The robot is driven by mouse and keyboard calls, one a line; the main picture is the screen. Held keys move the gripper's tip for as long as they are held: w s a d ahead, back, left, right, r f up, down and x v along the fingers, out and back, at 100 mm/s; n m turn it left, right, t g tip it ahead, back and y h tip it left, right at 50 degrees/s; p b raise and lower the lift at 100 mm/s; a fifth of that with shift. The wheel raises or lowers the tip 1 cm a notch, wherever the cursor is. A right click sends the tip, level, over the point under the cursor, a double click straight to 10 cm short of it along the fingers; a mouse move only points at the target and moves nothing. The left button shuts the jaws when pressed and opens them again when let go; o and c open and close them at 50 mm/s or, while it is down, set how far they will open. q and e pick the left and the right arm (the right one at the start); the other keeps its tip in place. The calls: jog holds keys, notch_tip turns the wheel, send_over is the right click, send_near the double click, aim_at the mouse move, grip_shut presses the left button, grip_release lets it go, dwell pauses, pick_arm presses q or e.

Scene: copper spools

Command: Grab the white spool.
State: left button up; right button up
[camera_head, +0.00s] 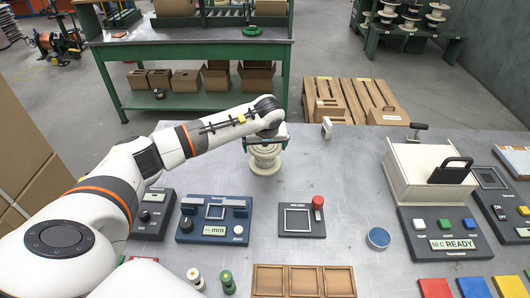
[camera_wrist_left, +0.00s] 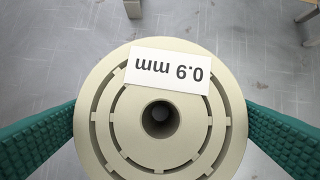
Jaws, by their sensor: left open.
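A cream-white spool (camera_head: 265,164) stands upright on the grey table. In the left wrist view the spool (camera_wrist_left: 110,135) shows its round top flange, a dark centre hole and a white label reading "0.9 mm" upside down. My left gripper (camera_head: 266,145) is open right above and around the spool's top. Its two green ridged fingers stand on opposite sides of the flange, and a small gap seems to show on each side. The lower part of the spool is hidden in the wrist view. My right gripper is not in view.
Below the spool are a blue measuring device (camera_head: 213,232) and a dark plate with a red knob (camera_head: 301,233). A small white bobbin (camera_head: 195,278), a green bobbin (camera_head: 228,283) and a wooden tray (camera_head: 303,269) are at the near edge. A cream machine (camera_head: 415,172) stands right.

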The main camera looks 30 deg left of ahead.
pick_arm(q)
jog(key=shift+x, duration=1.5)
jog(key=shift+c, duration=0.2)
jog(key=c, duration=0.9)
jog(key=shift+o, duration=0.2)
jog(key=shift+w+r, duration=0.1)
jog(key=shift+r, duration=0.05)
